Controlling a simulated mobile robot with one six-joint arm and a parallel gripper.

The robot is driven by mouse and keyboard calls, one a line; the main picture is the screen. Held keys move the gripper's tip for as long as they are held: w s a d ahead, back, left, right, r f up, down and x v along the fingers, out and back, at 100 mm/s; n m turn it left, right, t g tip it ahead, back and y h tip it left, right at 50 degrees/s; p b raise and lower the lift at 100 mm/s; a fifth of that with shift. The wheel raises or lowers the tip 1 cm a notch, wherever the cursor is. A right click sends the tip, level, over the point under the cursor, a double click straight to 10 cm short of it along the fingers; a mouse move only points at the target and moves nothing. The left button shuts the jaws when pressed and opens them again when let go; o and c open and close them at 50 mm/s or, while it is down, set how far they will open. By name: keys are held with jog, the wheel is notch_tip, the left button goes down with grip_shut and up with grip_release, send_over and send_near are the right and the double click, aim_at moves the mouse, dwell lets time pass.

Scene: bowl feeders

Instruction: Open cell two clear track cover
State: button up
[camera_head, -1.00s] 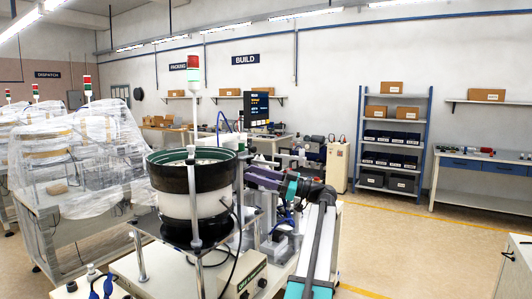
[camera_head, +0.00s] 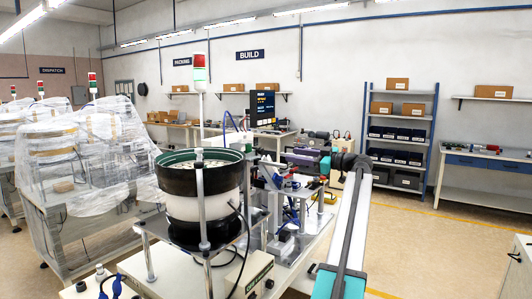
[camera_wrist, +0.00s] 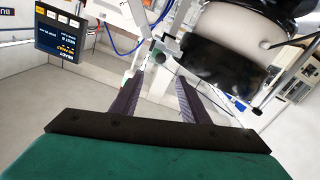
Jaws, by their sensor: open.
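My gripper (camera_wrist: 158,88) is open and empty, with its two dark purple fingers apart in the wrist view. In the head view my gripper (camera_head: 300,158) is to the right of the bowl feeder (camera_head: 198,207), at the end of my raised arm. The feeder has a black and white bowl with a green inside; it also shows at the upper right of the wrist view (camera_wrist: 222,62). A small dark round knob (camera_wrist: 163,58) shows beyond the fingertips. I cannot clearly make out the clear track cover in either view.
A dark display (camera_head: 262,107) stands behind the feeder. Plastic-wrapped machines (camera_head: 85,160) fill the left. A shelf with boxes (camera_head: 400,131) stands at the back right, with open floor before it.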

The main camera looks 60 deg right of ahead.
aim_at(262, 150)
jog(key=w+p, duration=0.4)
jog(key=w, duration=1)
grip_shut()
